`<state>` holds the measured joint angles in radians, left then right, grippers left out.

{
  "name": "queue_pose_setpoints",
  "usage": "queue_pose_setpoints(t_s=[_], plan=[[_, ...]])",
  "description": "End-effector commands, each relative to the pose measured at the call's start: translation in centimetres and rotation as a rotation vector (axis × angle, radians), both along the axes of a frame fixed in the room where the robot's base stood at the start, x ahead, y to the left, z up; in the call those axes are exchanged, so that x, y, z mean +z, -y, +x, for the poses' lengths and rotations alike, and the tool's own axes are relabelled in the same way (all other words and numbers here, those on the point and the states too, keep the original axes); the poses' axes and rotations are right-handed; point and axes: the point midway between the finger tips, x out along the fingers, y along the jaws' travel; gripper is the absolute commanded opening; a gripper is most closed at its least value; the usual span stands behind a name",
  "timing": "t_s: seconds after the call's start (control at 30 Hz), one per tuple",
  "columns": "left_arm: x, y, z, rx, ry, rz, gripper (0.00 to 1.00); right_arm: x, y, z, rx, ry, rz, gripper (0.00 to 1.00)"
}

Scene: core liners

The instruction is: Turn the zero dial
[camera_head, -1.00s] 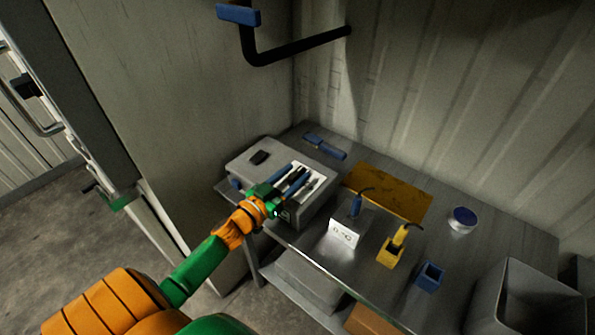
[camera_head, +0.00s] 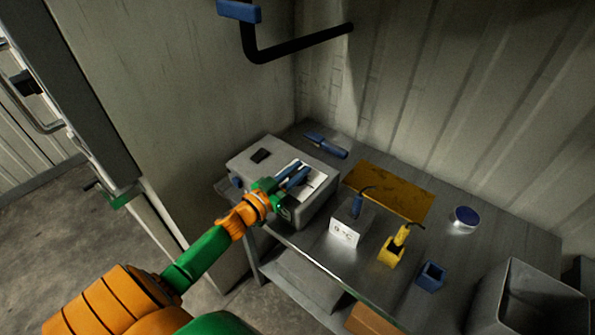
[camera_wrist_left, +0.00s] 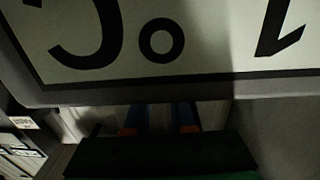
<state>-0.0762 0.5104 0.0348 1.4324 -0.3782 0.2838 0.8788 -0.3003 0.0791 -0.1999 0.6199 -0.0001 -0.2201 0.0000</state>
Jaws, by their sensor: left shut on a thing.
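A grey instrument box (camera_head: 247,158) stands at the left end of the metal bench, with a white panel (camera_head: 316,181) on its face. In the left wrist view a white lettered face (camera_wrist_left: 205,45) with large black characters fills the top. My left gripper (camera_head: 293,176) is at the box's white panel, its blue fingers in front of it. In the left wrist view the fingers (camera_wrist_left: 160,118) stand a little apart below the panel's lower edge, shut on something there. The zero dial itself is not clearly visible; it is hidden at the fingers. My right gripper is not in view.
On the metal bench (camera_head: 300,242) are a white labelled block (camera_head: 345,233), a yellow holder (camera_head: 389,254), a blue holder (camera_head: 430,276), a blue round tin (camera_head: 465,217) and a brown mat (camera_head: 385,192). A grey bin (camera_head: 525,300) stands at the right.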

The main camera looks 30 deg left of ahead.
Motion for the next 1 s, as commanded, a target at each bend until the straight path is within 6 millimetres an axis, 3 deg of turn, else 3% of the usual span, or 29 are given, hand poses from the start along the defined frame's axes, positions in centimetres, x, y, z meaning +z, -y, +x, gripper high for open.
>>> queue_pose_setpoints(t_s=[0.27, 0.7, 1.0], plan=[[-0.4, -0.2, 0.1, -0.169, -0.001, 0.007, 0.0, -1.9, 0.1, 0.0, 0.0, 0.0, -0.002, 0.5], [-0.5, -0.1, 0.0, -0.419, 0.0, 0.003, 0.0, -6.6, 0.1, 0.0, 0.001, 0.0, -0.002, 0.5], [-0.1, 0.0, 0.0, -0.478, -0.001, 0.001, 0.0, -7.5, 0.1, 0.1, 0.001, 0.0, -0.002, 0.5]])
